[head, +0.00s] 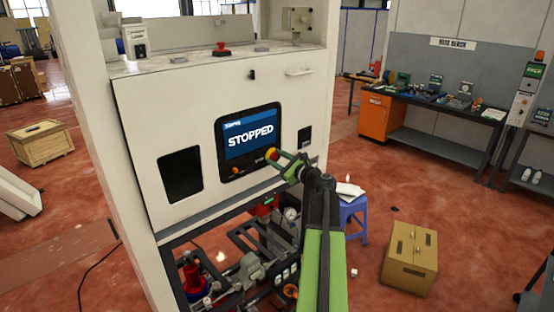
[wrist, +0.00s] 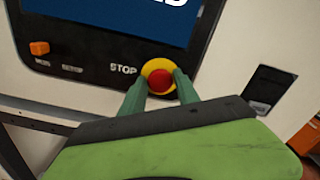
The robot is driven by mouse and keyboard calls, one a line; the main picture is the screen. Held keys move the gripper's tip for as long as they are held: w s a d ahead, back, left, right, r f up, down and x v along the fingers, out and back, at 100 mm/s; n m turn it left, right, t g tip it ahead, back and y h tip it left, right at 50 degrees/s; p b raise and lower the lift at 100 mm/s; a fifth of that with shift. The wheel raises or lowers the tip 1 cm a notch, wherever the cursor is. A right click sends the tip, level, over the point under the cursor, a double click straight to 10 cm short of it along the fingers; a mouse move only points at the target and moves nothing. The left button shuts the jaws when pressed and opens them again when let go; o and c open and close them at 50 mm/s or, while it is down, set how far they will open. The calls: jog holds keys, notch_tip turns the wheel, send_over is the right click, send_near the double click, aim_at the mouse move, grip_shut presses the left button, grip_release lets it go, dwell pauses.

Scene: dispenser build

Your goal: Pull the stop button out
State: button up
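The stop button (wrist: 160,81) is a round red knob on a yellow ring, beside the printed word STOP in the wrist view. In the head view the stop button (head: 271,154) sits at the lower right of the black screen panel. My gripper (wrist: 160,82) has its two green fingers apart, one on each side of the red knob, with their tips over the yellow ring. I cannot tell how deep the tips reach or whether they touch the knob. In the head view my gripper (head: 280,159) is right at the button. The screen (head: 249,136) reads STOPPED.
An orange switch (wrist: 39,48) is at the panel's left in the wrist view. The white machine (head: 140,105) has a dark opening (head: 181,174) left of the screen. Pipes and valves lie below. A cardboard box (head: 410,256) and blue stool (head: 353,212) stand at right.

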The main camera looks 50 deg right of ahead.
grip_shut()
